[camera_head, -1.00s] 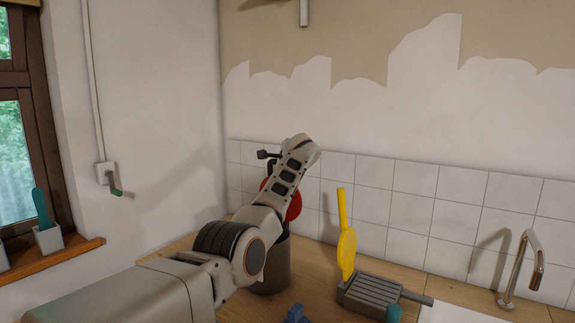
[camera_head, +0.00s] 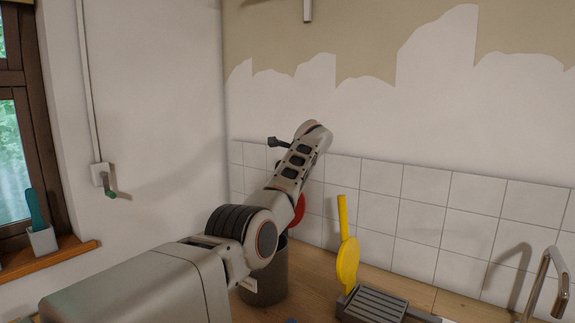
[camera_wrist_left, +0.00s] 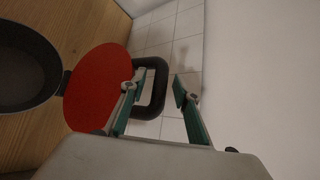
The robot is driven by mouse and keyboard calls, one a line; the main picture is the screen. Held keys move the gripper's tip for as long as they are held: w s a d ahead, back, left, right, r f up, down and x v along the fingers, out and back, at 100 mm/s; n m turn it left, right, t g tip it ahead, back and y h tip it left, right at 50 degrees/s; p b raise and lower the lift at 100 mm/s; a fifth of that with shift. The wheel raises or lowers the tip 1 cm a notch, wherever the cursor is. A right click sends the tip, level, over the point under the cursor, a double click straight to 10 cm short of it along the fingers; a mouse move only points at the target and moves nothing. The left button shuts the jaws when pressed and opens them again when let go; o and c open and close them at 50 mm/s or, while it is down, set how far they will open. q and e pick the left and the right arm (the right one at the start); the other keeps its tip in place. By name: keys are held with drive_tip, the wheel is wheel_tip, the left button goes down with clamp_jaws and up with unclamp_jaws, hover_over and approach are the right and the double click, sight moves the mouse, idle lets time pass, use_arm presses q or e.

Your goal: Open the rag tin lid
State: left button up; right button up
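The rag tin (camera_head: 270,288) is a dark grey cylinder on the wooden counter, partly behind my left arm in the head view. Its dark round opening (camera_wrist_left: 22,66) is uncovered in the left wrist view. The red lid (camera_wrist_left: 97,88) stands raised beside the opening, joined at a small dark hinge; its edge shows in the head view (camera_head: 299,209). The lid has a black loop handle (camera_wrist_left: 159,90). My left gripper (camera_wrist_left: 158,78) is open, with its teal fingers apart; one overlaps the handle, the other is clear of it. Whether they touch is unclear. My right gripper is out of view.
A yellow paddle-shaped object (camera_head: 347,262) stands right of the tin, behind a grey slatted rack (camera_head: 372,306). A metal tap (camera_head: 541,283) is at the far right. The tiled wall (camera_head: 420,216) is close behind the tin.

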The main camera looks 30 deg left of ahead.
use_arm(q)
drive_tip(key=v, duration=1.2)
idle(0.5)
drive_tip(key=shift+f, duration=0.1)
